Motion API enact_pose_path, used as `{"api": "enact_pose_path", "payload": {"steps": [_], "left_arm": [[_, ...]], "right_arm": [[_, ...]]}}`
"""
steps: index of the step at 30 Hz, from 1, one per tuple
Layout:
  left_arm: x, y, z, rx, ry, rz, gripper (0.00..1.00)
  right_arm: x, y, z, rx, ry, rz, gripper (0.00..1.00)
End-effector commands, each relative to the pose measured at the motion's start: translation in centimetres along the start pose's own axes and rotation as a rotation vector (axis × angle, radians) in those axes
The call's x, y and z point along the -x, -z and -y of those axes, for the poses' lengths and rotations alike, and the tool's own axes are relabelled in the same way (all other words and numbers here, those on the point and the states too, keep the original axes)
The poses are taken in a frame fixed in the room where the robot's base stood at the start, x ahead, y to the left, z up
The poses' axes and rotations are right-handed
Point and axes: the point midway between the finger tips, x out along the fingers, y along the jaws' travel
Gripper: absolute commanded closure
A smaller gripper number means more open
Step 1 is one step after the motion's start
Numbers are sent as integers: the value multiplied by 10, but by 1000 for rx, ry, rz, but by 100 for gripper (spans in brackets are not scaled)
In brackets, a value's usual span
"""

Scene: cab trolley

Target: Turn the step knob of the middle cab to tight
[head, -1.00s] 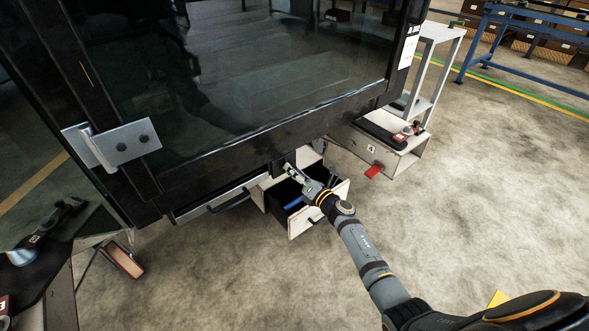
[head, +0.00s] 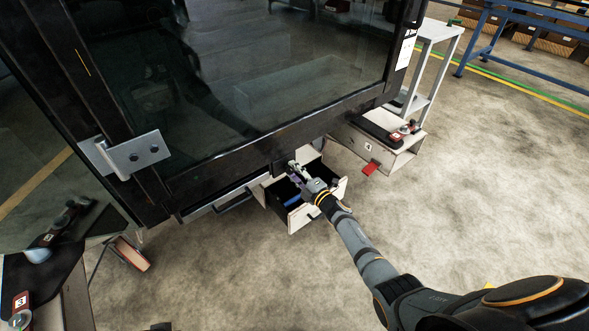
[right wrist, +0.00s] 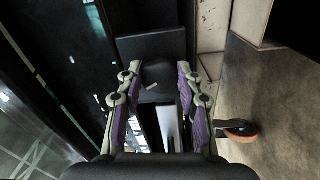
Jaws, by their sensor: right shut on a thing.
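The middle cab (head: 250,139) is a dark box with a large glass front, and it fills the upper left of the head view. The step knob (right wrist: 158,77) is a small dark knob with a pale mark, on a black block at the cab's lower edge. My right gripper (head: 295,165) is at that edge in the head view. My left gripper is not in view.
An open drawer (head: 304,217) with something blue inside is just below my right gripper. A pale box labelled 4 (head: 372,151) with a red tab (head: 370,169) is to its right. A grey stand (head: 432,70) is behind. The floor at right is clear.

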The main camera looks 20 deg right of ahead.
Motion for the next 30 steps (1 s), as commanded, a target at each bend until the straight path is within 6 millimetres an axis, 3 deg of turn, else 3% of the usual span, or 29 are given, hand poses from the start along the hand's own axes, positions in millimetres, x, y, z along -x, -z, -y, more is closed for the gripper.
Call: {"api": "enact_pose_path", "payload": {"steps": [15, 30], "left_arm": [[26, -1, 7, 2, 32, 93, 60], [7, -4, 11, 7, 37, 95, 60]], "right_arm": [[1, 0, 2, -384, 3, 2, 95], [0, 0, 3, -489, 2, 1, 95]]}}
